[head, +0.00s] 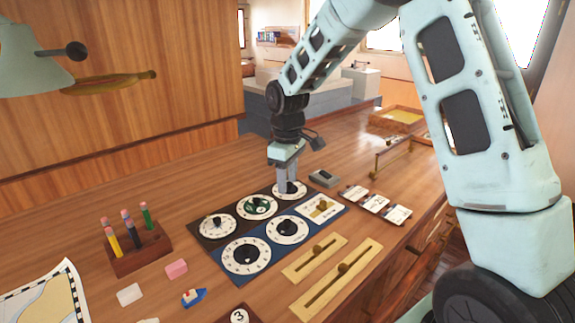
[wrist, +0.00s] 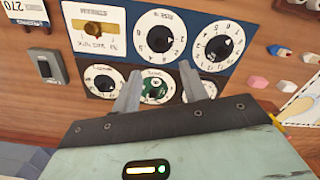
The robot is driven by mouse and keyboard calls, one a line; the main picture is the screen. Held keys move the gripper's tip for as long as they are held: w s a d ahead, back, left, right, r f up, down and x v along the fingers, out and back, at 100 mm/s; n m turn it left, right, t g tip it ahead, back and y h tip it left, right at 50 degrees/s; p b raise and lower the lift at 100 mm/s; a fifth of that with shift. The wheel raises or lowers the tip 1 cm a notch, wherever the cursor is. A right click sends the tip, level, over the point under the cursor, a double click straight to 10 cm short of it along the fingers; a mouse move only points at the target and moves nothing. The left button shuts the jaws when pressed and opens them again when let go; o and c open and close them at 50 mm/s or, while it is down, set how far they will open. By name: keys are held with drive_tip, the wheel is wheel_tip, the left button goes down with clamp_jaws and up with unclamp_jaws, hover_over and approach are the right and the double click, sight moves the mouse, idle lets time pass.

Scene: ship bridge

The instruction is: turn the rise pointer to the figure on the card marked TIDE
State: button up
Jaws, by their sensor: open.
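The green-centred dial (head: 257,206) shows between my fingers in the wrist view (wrist: 155,87). My gripper (head: 287,187) is open and empty, pointing down above the panel's back row, partly covering the back right dial (head: 292,190). Three small cards (head: 375,202) lie right of the panel; I cannot read which is marked TIDE. One card in the wrist view (wrist: 24,12) shows 270.
Two brass sliders (head: 341,268) lie in front. A small grey box (head: 324,178) stands behind the cards. A pencil block (head: 137,250), erasers (head: 176,268) and a chart (head: 45,300) are at left.

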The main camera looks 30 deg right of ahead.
wheel_tip(320, 180, up, 5)
drive_tip(key=shift+r, duration=0.1)
idle(0.6)
